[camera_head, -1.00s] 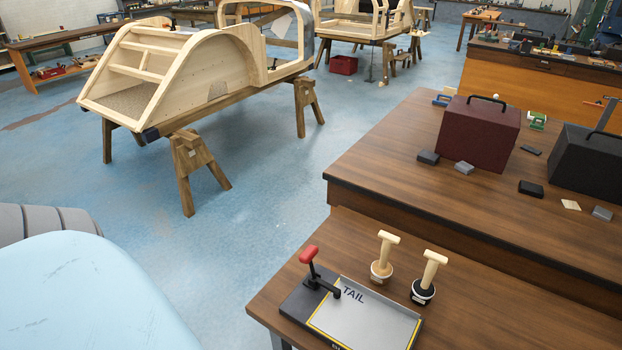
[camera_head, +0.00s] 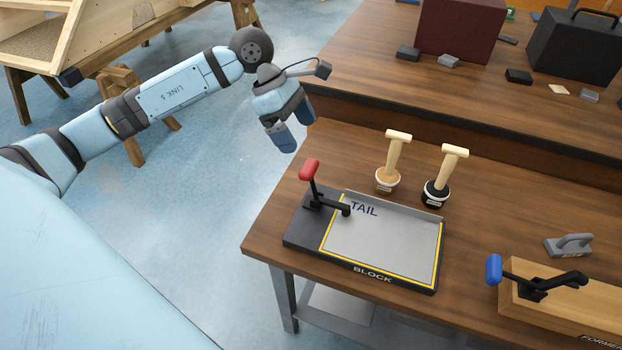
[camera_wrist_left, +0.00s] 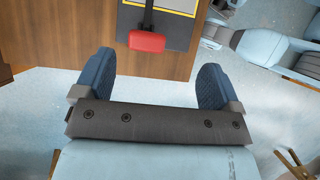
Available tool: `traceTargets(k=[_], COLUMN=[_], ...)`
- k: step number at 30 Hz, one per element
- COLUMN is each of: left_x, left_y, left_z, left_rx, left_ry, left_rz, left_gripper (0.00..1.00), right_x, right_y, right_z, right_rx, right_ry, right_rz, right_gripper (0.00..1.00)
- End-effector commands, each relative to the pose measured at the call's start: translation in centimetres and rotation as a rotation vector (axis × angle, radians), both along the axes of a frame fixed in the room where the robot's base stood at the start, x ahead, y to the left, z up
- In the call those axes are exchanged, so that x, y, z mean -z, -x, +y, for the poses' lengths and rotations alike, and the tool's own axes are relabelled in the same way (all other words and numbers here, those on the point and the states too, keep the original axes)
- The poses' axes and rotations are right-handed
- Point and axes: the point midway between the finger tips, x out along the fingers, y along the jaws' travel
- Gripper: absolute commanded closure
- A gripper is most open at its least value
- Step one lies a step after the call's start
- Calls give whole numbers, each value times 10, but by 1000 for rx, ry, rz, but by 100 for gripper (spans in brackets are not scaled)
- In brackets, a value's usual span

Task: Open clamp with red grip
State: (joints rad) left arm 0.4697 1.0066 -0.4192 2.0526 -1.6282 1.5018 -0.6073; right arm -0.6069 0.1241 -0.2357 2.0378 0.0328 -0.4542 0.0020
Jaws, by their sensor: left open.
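The clamp has a red grip (camera_head: 309,170) on an upright black lever, mounted on the left part of a dark block with a grey plate (camera_head: 385,240) marked TAIL and BLOCK. Its black arm reaches right over the plate's edge. My left gripper (camera_head: 291,131) is open and empty, above and left of the red grip, apart from it. In the left wrist view the red grip (camera_wrist_left: 147,41) shows beyond the two blue fingers (camera_wrist_left: 152,82), roughly between them in the picture. My right gripper is in neither view.
Two wooden-handled stamps (camera_head: 393,160) stand behind the plate. A blue-gripped clamp (camera_head: 494,269) on a wooden block and a grey handled tool (camera_head: 569,245) are at the right. A higher bench behind holds a maroon case (camera_head: 459,30) and a black case (camera_head: 571,50). The table's left edge borders open floor.

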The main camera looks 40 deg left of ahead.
Motion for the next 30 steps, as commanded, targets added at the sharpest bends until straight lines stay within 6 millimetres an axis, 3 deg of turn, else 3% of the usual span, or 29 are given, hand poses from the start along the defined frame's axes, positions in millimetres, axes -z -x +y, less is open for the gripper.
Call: traceTargets(k=[3, 6, 11, 21, 30], left_x=[-2, 2, 26, 92, 121], left_y=[-3, -4, -6, -12, -15], left_z=[22, 24, 14, -14, -25], left_rx=[8, 11, 12, 11, 10], left_ry=[-114, -138, -134, -130, -131], left_rz=[-19, -20, -18, -16, -20], left_gripper=[11, 11, 11, 11, 11], right_x=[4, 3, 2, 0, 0], right_y=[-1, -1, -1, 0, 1], right_z=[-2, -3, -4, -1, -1], right_rx=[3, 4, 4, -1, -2], right_ry=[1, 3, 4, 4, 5], right_rz=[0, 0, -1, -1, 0], right_gripper=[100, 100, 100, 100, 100])
